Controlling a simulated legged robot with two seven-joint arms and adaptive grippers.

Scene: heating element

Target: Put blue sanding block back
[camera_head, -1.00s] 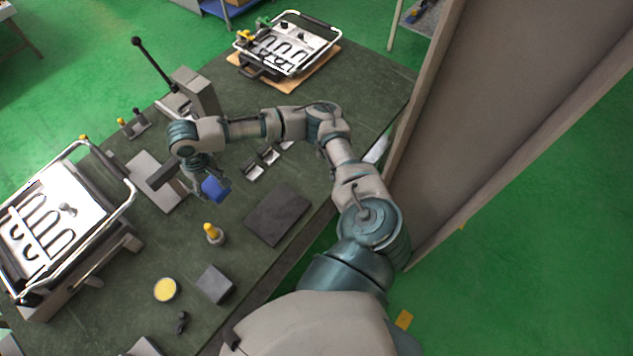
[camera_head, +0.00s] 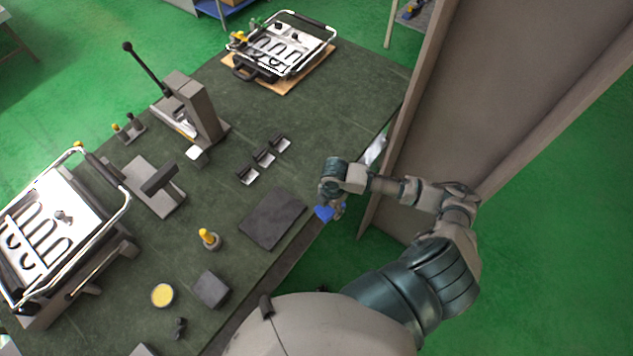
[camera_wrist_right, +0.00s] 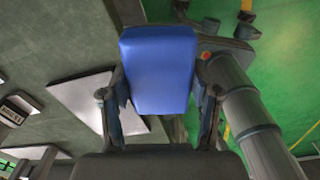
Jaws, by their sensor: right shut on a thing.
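The blue sanding block (camera_head: 325,213) is in my right gripper (camera_head: 335,208), close to the right edge of the green-grey worktable in the head view. In the right wrist view the blue block (camera_wrist_right: 158,70) sits upright between the two fingers of my right gripper (camera_wrist_right: 160,105), which are shut on its sides. A dark flat pad (camera_head: 273,218) lies on the table to the left of the gripper. My left gripper does not show in either view.
A lever press (camera_head: 190,110), three small dark holders (camera_head: 263,157), a yellow-topped tool (camera_head: 208,238), a dark block (camera_head: 211,289) and a yellow round tin (camera_head: 162,295) stand on the table. Heating-element fixtures are at left (camera_head: 50,225) and back (camera_head: 285,45). A tall brown panel (camera_head: 480,90) rises at right.

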